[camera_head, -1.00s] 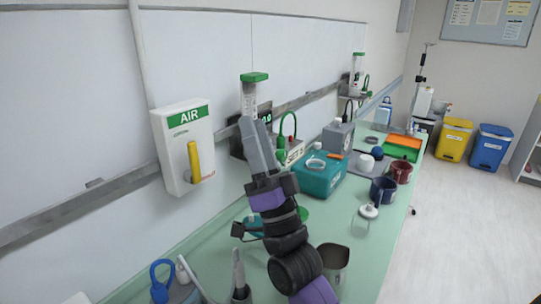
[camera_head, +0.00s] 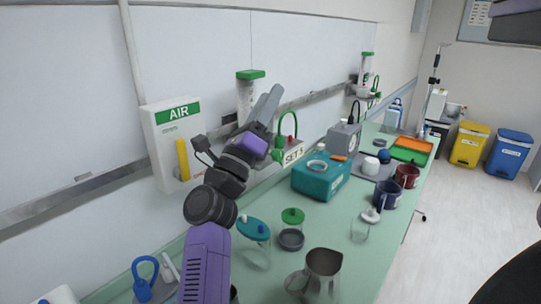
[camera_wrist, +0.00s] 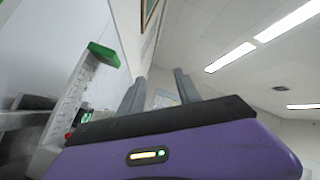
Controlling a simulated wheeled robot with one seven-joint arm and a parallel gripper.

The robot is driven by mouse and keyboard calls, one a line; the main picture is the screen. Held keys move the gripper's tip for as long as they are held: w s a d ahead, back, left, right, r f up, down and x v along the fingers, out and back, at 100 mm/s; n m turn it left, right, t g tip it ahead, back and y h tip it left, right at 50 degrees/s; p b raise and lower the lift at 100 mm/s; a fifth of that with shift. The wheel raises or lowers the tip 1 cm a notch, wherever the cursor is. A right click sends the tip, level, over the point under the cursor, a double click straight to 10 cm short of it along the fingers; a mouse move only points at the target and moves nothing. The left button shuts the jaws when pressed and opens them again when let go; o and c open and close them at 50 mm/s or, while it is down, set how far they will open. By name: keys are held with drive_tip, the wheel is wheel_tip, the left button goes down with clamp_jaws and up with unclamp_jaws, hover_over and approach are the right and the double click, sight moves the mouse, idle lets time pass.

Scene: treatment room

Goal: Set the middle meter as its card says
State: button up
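A clear meter tube with a green cap (camera_head: 250,75) is on the wall rail, between the AIR box and a farther green-capped meter (camera_head: 367,70). It also shows in the wrist view at left (camera_wrist: 75,95). The tube's reading cannot be made out.
The AIR box (camera_head: 170,142) with a yellow lever is on the wall at left. The green bench (camera_head: 330,215) below holds a teal box (camera_head: 322,178), a metal jug (camera_head: 322,270), lidded jars, mugs (camera_head: 386,194) and an orange tray (camera_head: 415,143). Open floor lies right of the bench.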

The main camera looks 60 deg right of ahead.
wheel_tip(320, 180, down, 8)
drive_tip(key=d+m+g+y, duration=0.2)
drive_tip(key=m+y, duration=0.2)
drive_tip(key=m, duration=0.2)
drive_tip(key=m+y, duration=0.3)
drive_tip(key=y, duration=0.1)
approach(274, 157)
drive_tip(key=x, duration=0.4)
drive_tip(key=shift+a+r+t, duration=0.1)
drive_tip(key=shift+a+t, duration=0.1)
drive_tip(key=shift+t, duration=0.1)
drive_tip(key=p+x, duration=0.2)
drive_tip(key=x, duration=0.5)
drive_tip(key=shift+s+d, duration=0.15)
drive_tip(key=shift+d, duration=0.1)
clamp_jaws()
